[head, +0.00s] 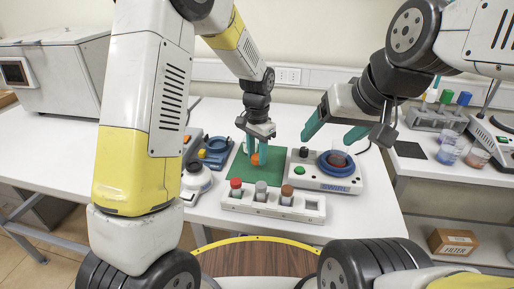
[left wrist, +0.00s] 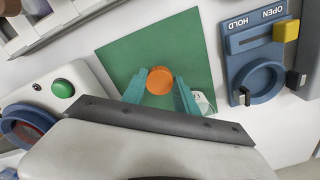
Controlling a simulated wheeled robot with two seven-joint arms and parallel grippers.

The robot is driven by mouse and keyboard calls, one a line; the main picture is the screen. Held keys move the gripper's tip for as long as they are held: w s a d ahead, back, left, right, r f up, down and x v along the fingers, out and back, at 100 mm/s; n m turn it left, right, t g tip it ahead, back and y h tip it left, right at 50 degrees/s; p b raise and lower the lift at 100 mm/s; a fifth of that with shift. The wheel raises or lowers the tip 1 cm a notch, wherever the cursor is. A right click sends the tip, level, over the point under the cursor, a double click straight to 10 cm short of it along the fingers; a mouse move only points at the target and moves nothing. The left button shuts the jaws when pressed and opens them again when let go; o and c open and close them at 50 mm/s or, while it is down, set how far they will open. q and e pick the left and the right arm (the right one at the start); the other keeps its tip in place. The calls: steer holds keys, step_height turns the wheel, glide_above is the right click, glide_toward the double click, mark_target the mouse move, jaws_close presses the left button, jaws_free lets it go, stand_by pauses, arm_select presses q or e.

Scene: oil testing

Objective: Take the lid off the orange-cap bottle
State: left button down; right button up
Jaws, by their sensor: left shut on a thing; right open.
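The orange cap (head: 257,160) shows low between the teal fingers of my left gripper (head: 254,149), over the green mat. In the left wrist view the round orange cap (left wrist: 159,80) sits at the fingertips, which are closed on it. The bottle body under the cap cannot be made out. A small pale object (left wrist: 203,102) shows partly behind one finger in the left wrist view, and I cannot tell what it is. My right gripper (head: 336,130) is open and empty, above the device with the blue ring.
A white rack (head: 272,206) holds several capped bottles in front of the green mat (head: 275,179). The device with the blue ring (head: 337,167) stands to the right. A blue clamp device (head: 215,152) is left of the mat. A side table at right holds bottles and cups.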

mark_target(257, 157)
arm_select(q)
steer(key=shift+f, duration=1.05)
steer(key=c, duration=0.9)
jaws_free()
steer(key=shift+f, duration=0.1)
steer(key=shift+c, duration=0.2)
step_height(257, 157, up, 12)
steer(key=s+a+r+n+t+h, duration=0.2)
steer(key=s+a+r+n+t, duration=0.15)
steer(key=s+a+r, duration=0.6)
steer(key=s+a+r+n+t, duration=0.1)
steer(key=s+a+n, duration=0.1)
steer(key=s, duration=0.4)
steer(key=s+a+r+n+t, duration=0.1)
steer(key=s+a+n, duration=0.1)
steer(key=s, duration=0.3)
steer(key=shift+s+a+n, duration=0.2)
steer(key=shift+s+n, duration=0.2)
steer(key=shift+n, duration=0.05)
